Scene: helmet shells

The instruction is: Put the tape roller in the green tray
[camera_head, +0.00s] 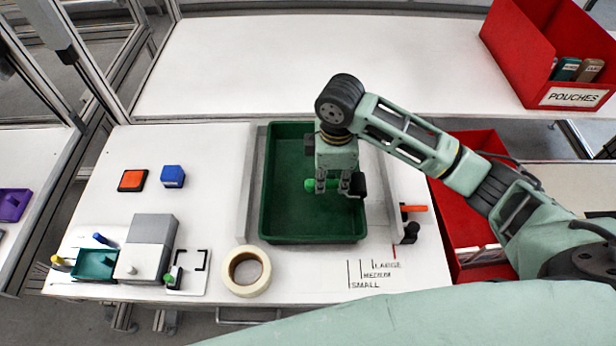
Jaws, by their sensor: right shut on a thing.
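The green tray (275,228) is a deep, dark green box in the middle of the table. My right gripper (340,186) points down over the middle of the tray. It is shut on a small tool with a bright green handle (310,185) on the left and a black end (357,186) on the right, which appears to be the tape roller. The fingers hide its middle. It lies level within the tray's outline; I cannot tell whether it touches the tray floor. The rest of the tray is empty. My left gripper is not in view.
A roll of cream tape (230,283) lies front-left of the tray. A black tool with an orange handle (415,209) stands to the right. A grey box (153,230), blue block (172,176) and orange pad (132,180) are left. A red pouches bin (515,55) stands back right.

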